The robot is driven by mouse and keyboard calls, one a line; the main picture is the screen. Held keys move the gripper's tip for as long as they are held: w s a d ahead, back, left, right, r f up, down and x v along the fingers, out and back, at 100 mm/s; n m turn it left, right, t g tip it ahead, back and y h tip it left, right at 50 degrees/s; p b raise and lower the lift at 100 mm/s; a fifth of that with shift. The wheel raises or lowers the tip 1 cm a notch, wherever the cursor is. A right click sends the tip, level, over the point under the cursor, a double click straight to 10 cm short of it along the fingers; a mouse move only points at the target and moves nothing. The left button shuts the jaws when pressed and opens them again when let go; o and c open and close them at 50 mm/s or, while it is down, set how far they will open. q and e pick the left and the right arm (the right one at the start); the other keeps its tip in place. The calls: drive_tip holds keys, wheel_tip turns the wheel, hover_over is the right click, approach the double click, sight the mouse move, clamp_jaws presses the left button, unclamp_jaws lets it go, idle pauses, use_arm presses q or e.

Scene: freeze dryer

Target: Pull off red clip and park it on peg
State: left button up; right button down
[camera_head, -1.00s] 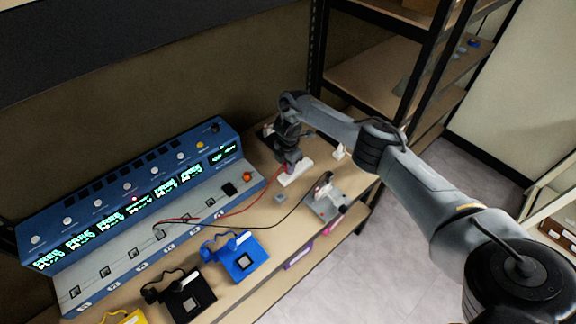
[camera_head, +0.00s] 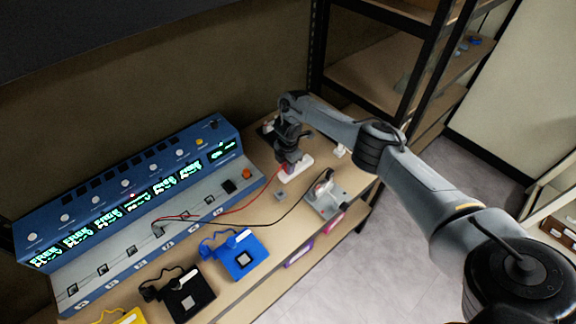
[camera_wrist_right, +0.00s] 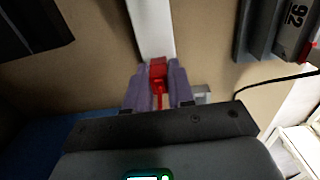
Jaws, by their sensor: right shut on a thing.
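My right gripper (camera_head: 290,166) points down at the far end of the bench. In the right wrist view its purple-grey fingers (camera_wrist_right: 158,92) are shut on the red clip (camera_wrist_right: 158,70). A red wire trails from the clip, and in the head view it runs to the blue console. The clip's jaws sit at the near end of a white bar (camera_wrist_right: 151,25); I cannot tell whether they still grip it. The same white piece shows under the gripper in the head view (camera_head: 297,172). I cannot tell which piece is the peg. My left gripper is not in view.
The blue console (camera_head: 130,200) with green displays fills the left. A grey device (camera_head: 326,198) with a black wire stands right of the gripper. A small grey block (camera_head: 280,195), a small white piece (camera_head: 339,151), and blue (camera_head: 240,255) and black (camera_head: 185,297) units are on the bench.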

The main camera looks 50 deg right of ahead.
drive_tip(key=c, duration=0.9)
unclamp_jaws()
drive_tip(key=shift+r, duration=0.55)
wheel_tip(320, 180, up, 9)
drive_tip(key=p, duration=0.5)
drive_tip(key=shift+p, duration=0.3)
drive_tip(key=shift+r, duration=0.45)
